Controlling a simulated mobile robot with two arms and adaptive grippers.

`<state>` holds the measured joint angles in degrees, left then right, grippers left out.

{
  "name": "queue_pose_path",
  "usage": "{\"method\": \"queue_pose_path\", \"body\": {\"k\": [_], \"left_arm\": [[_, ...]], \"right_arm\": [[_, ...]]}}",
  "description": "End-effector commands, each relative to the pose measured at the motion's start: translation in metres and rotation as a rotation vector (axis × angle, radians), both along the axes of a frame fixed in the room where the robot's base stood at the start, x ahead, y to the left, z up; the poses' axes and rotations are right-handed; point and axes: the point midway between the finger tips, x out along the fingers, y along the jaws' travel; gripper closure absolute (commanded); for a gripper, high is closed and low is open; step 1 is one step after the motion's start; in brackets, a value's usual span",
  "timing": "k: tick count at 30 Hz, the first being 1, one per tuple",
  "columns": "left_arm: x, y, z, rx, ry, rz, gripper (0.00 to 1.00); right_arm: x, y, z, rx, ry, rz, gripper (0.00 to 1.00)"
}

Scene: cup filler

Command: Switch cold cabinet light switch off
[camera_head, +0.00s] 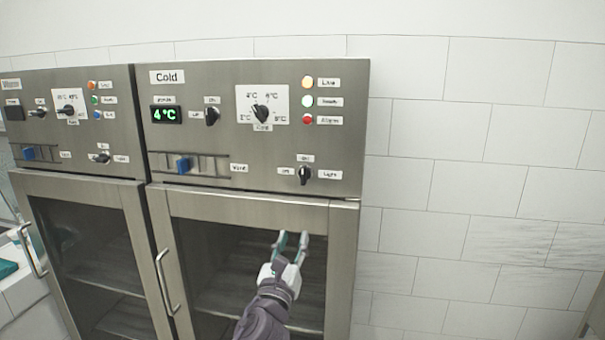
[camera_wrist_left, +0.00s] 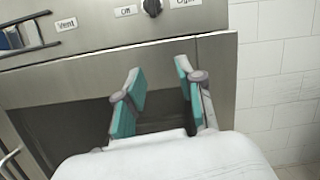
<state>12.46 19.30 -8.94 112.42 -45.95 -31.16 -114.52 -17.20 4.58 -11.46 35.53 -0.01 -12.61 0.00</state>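The cold cabinet (camera_head: 340,150) stands in the middle of the head view, with a "Cold" label at its top left. Its light switch (camera_head: 305,175) is a black knob at the lower right of the panel, between an "Off" and a "Light" label. The knob looks roughly upright. In the left wrist view the switch (camera_wrist_left: 152,7) is cut by the top edge. My left gripper (camera_head: 292,238) is open and empty in front of the glass door, below the switch and apart from it. In the wrist view its teal-padded fingers (camera_wrist_left: 160,78) stand apart. My right gripper does not show.
The cold panel also has a temperature dial (camera_head: 261,113), another black knob (camera_head: 212,115), a blue vent slider (camera_head: 183,164) and indicator lights. The door handle (camera_head: 166,283) is on the left. A second cabinet (camera_head: 85,220) adjoins on the left. White tiled wall (camera_head: 470,200) fills the right.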

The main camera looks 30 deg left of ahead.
Motion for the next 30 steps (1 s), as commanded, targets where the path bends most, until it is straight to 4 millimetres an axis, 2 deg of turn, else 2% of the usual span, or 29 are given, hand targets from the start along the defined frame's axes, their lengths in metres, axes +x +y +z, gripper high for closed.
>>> {"method": "queue_pose_path", "body": {"k": [1,3,8,11,24,30], "left_arm": [[-0.007,-0.001,0.025,0.058,-0.037,0.019,0.62],[-0.013,-0.001,0.045,0.117,-0.066,0.044,0.62],[-0.011,0.0,0.061,0.156,-0.084,0.061,0.62],[0.001,0.003,0.067,0.153,-0.082,0.062,0.62],[0.082,0.022,0.1,0.148,-0.08,0.058,0.62],[0.102,0.027,0.106,0.149,-0.08,0.059,0.62]], "right_arm": [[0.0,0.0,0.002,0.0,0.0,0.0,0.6],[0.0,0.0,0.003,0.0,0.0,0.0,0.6],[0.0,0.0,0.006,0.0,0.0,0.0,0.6],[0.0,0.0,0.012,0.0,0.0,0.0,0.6],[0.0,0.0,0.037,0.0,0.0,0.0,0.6],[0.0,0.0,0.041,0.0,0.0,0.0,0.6]]}}
